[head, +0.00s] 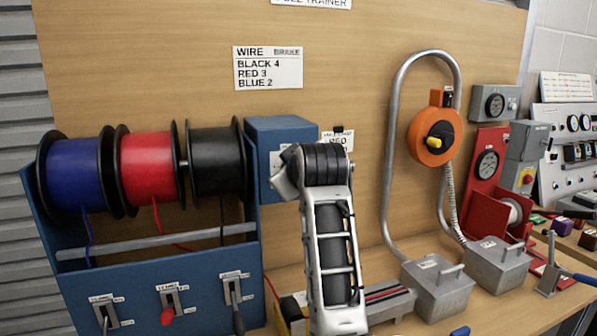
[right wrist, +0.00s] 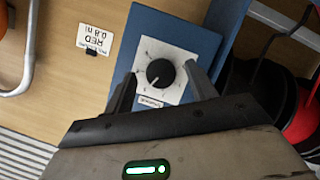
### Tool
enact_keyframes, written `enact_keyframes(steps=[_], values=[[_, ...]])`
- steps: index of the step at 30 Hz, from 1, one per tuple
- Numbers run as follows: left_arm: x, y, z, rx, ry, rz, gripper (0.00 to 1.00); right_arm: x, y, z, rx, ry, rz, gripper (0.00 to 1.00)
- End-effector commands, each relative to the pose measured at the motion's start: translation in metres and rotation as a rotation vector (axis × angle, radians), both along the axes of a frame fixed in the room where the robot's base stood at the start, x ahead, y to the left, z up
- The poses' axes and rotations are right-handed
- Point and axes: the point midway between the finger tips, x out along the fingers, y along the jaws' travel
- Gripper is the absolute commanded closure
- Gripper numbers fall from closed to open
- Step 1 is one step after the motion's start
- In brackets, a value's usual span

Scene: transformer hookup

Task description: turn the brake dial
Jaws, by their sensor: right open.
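The brake dial (right wrist: 160,72) is a black round knob on a white marked plate (right wrist: 147,47), on the face of a blue box (right wrist: 176,28). A white pointer line on the knob points down-left in the right wrist view. My right gripper (right wrist: 160,78) is open, with one finger on each side of the knob; I cannot tell if they touch it. In the head view the blue box (head: 280,130) stands right of the spools, and my arm hides the dial. My left gripper is not in view.
Blue, red (head: 147,166) and black wire spools sit on a blue rack (head: 150,275) with several levers. A wall card (head: 267,67) reads black 4, red 3, blue 2. A small card (right wrist: 95,40) reads red 0.8. An orange device (head: 435,137) and metal boxes stand right.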

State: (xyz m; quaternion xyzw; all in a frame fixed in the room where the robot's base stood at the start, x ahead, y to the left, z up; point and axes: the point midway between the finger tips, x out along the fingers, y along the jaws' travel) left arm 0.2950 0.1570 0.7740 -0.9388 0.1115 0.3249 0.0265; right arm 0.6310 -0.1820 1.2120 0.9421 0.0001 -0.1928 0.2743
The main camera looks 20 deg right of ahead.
Motion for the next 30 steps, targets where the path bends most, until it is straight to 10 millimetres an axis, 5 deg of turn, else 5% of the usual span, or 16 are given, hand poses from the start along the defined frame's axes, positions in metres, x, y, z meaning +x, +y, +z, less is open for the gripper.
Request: enact_keyframes(steps=[5,21,30], values=[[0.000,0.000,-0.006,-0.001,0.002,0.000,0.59,-0.020,0.003,0.007,0.001,-0.004,0.001,0.44],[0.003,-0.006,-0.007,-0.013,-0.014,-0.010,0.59,-0.130,0.015,0.051,0.001,-0.004,0.002,0.44],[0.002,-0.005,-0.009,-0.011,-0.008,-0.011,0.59,-0.146,0.017,0.057,0.001,0.001,0.002,0.44]])
